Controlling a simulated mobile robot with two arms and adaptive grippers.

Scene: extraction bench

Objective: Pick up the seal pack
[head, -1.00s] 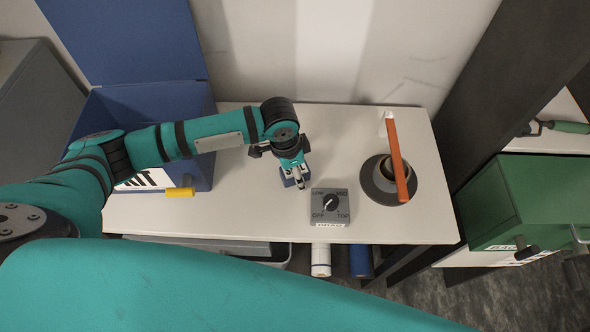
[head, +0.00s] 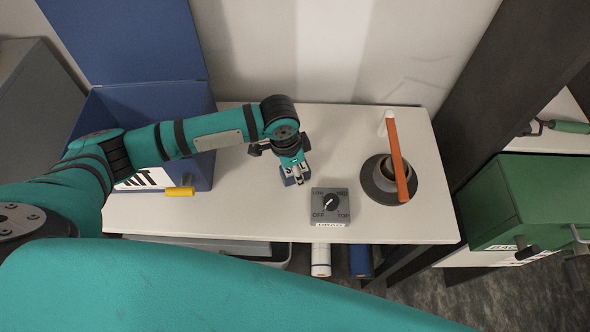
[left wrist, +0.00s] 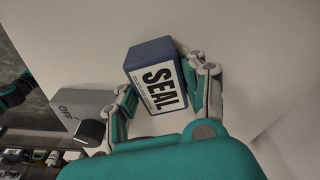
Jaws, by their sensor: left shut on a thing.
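The seal pack (left wrist: 150,72) is a small dark blue box with a white label reading SEAL in the left wrist view. In the head view the pack (head: 288,182) is mostly covered by my left gripper (head: 297,176), with a little blue showing at the bench surface. In the left wrist view the fingers of my left gripper (left wrist: 158,92) are on both sides of the pack, shut on it. I cannot tell whether the pack is clear of the bench. My right gripper is not in view.
A grey dial box (head: 330,205) stands just right of the pack. Further right are a round dark holder (head: 377,190) and an orange stick (head: 398,160). A blue open box (head: 160,110) with a yellow handle (head: 180,192) is at the left. The bench (head: 250,215) has bare room around.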

